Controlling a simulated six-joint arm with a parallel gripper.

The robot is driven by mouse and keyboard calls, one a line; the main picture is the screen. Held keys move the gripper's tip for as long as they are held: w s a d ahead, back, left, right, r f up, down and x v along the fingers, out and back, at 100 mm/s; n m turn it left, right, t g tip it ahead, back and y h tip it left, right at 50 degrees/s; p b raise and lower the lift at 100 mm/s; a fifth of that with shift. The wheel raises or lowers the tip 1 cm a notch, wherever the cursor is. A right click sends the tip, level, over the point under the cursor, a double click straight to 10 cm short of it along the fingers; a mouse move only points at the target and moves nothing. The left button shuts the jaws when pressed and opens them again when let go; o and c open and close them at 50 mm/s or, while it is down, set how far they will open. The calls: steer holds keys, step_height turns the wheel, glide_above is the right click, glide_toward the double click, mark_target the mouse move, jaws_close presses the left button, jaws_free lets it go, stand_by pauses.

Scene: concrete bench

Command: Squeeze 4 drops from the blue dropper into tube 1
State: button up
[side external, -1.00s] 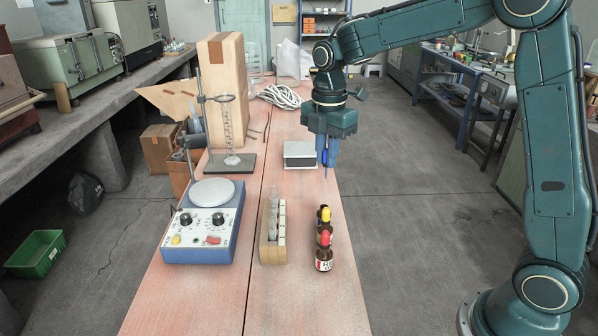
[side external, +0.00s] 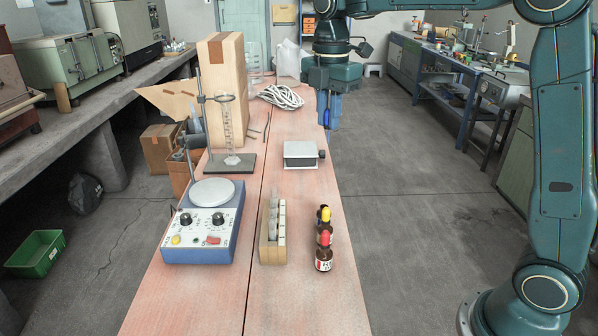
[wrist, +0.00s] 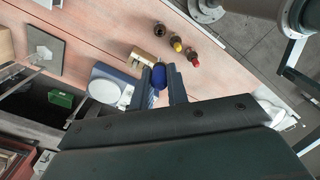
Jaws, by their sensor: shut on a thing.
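My gripper (side external: 331,122) is high over the bench's right edge, behind the bottles. It is shut on the blue dropper (side external: 326,117), whose rounded blue bulb (wrist: 159,76) shows between the fingers in the wrist view. The dropper's glass tip cannot be made out. The wooden tube rack (side external: 264,252) stands at the front middle, holding a row of clear tubes (side external: 274,208); their numbers are not readable. The rack also shows in the wrist view (wrist: 141,57), beyond the fingers. The gripper is well apart from the rack.
Right of the rack stand a red-capped bottle (side external: 324,256), a yellow-capped one (side external: 325,232) and a third brown bottle, seen uncapped in the wrist view (wrist: 159,30). A blue hotplate (side external: 205,225) is left of the rack. A white balance (side external: 300,153) and a glassware stand (side external: 228,165) are behind.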

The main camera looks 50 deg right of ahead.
mark_target(328, 110)
steer(key=shift+r, duration=0.15)
steer(key=shift+r, duration=2.35)
steer(key=shift+f, duration=0.1)
steer(key=w+a+f, duration=0.1)
steer(key=a+f, duration=1.1)
steer(key=a, duration=0.3)
steer(key=shift+w, duration=0.25)
steer(key=shift+f, duration=0.1)
steer(key=shift+f, duration=1.75)
